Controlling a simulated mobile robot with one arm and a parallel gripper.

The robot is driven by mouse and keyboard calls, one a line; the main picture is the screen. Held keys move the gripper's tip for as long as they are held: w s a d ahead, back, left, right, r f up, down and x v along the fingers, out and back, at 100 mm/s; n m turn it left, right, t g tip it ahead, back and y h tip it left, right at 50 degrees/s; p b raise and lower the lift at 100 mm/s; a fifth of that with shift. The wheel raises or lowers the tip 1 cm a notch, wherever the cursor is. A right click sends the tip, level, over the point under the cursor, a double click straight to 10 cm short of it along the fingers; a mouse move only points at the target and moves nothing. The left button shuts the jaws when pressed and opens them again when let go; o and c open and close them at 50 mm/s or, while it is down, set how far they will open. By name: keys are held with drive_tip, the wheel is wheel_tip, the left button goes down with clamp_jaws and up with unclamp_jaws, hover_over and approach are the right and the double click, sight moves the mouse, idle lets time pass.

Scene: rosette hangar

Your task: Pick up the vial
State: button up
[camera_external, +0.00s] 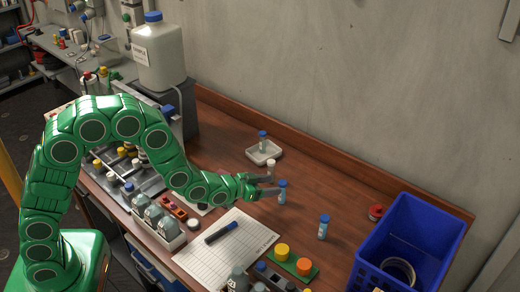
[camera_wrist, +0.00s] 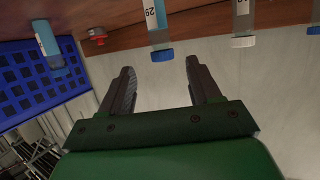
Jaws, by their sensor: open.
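Several small vials stand on the wooden bench. A blue-capped vial (camera_external: 282,192) is right at my gripper (camera_external: 272,186); a white-capped vial (camera_external: 270,169) is just behind it. Another blue-capped vial (camera_external: 323,229) stands to the right, and one more (camera_external: 263,142) stands in a white dish (camera_external: 276,150). In the wrist view, which looks upside down, my gripper (camera_wrist: 160,74) is open and empty. A blue-capped vial marked 29 (camera_wrist: 156,22) lines up with the gap, beyond the fingertips. The white-capped vial (camera_wrist: 242,18) is to its right. Which vial is meant is unclear.
A blue crate (camera_external: 420,225) holding a roll is at the right, with a red object (camera_external: 376,212) beside it. Paper (camera_external: 228,245) with a marker, a green tray (camera_external: 289,262) with yellow and orange pieces, and bottles lie in front. A large jug (camera_external: 158,52) stands behind.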

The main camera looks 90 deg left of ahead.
sight(284, 185)
drive_tip(key=shift+f+x, duration=0.2)
drive_tip(key=shift+x, duration=1.55)
drive_tip(key=shift+f+x, duration=0.2)
drive_tip(key=shift+x, duration=1.55)
drive_tip(key=shift+w+a+f, duration=0.1)
drive_tip(key=shift+w+a, duration=0.25)
drive_tip(key=shift+a, duration=0.05)
drive_tip(key=shift+c, duration=0.4)
drive_tip(key=c, duration=1)
